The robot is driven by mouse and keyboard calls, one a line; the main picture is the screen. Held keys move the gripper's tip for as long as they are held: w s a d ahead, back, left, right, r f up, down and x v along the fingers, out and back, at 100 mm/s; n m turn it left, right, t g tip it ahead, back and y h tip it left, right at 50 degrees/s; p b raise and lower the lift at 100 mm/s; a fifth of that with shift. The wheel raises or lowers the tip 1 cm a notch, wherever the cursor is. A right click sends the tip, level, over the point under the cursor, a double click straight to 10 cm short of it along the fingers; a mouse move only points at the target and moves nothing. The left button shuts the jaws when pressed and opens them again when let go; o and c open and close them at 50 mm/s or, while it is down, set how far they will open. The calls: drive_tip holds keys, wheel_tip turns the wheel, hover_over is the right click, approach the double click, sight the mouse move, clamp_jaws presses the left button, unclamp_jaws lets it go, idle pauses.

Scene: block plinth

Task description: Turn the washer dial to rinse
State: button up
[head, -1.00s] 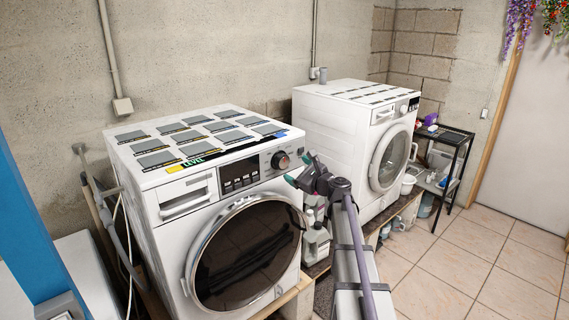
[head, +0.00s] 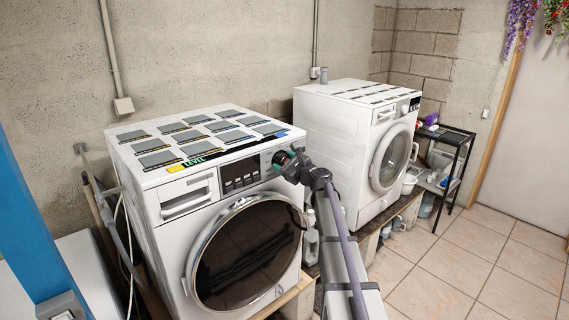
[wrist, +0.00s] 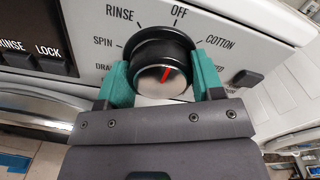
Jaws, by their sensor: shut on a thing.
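The washer dial (wrist: 152,48) is a round black knob with a silver face and a red pointer line, on the white front panel of the near washer (head: 172,215). The red line points up and slightly right, toward the OFF label (wrist: 179,12). The RINSE label (wrist: 120,15) is at the upper left of the dial, with SPIN below it and COTTON to the right. My gripper (wrist: 162,76) is shut on the dial, one teal finger at each side. In the head view my gripper (head: 290,160) covers much of the dial.
Black buttons (wrist: 33,60) marked RINSE and LOCK are left of the dial. Several grey panels lie on the washer top. A second washer (head: 330,135) stands to the right, with a bottle (head: 311,238) between them. Tiled floor (head: 450,265) is clear at right.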

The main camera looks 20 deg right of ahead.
drive_tip(key=shift+c, duration=1.3)
drive_tip(key=shift+n, duration=0.3)
drive_tip(key=n, duration=0.3)
drive_tip(key=shift+n, duration=2.1)
drive_tip(key=o, duration=0.9)
